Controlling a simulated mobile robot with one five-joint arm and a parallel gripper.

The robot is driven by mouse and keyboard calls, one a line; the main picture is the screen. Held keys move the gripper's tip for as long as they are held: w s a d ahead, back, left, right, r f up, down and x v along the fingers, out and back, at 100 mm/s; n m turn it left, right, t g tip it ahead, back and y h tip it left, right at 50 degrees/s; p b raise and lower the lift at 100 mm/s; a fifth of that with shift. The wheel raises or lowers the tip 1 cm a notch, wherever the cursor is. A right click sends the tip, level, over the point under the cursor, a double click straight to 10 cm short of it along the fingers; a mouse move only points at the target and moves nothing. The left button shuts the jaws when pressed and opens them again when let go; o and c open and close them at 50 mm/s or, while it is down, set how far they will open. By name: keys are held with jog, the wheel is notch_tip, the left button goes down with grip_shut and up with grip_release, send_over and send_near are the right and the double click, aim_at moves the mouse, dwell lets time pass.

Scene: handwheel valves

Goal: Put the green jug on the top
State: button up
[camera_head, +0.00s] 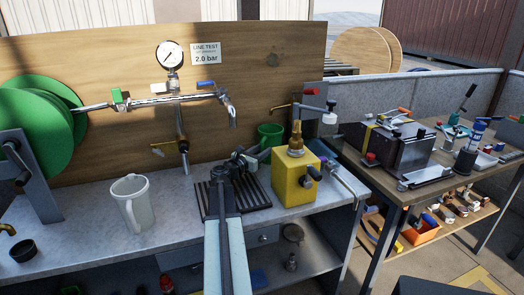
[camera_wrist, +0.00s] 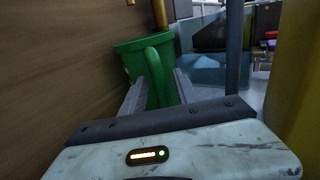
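The green jug (camera_head: 270,131) stands at the back of the bench top (camera_head: 90,235), against the wooden board and behind the yellow box. In the wrist view the green jug (camera_wrist: 133,62) is upright, with its handle facing me. My gripper (camera_wrist: 161,80) is open, with one finger on each side of the handle. I cannot tell whether either finger touches it. In the head view my gripper (camera_head: 262,153) reaches over the black drain grate towards the jug, whose lower part is hidden.
A yellow box (camera_head: 290,180) with a brass fitting stands close to the right of my gripper. A white jug (camera_head: 132,205) stands to the left on the bench. A pipe with a gauge (camera_head: 170,55) and taps runs along the board (camera_head: 270,90). A second workbench (camera_head: 400,185) is at right.

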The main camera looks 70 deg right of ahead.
jog(key=shift+r, duration=0.25)
jog(key=v, duration=1.2)
jog(key=shift+f, duration=0.15)
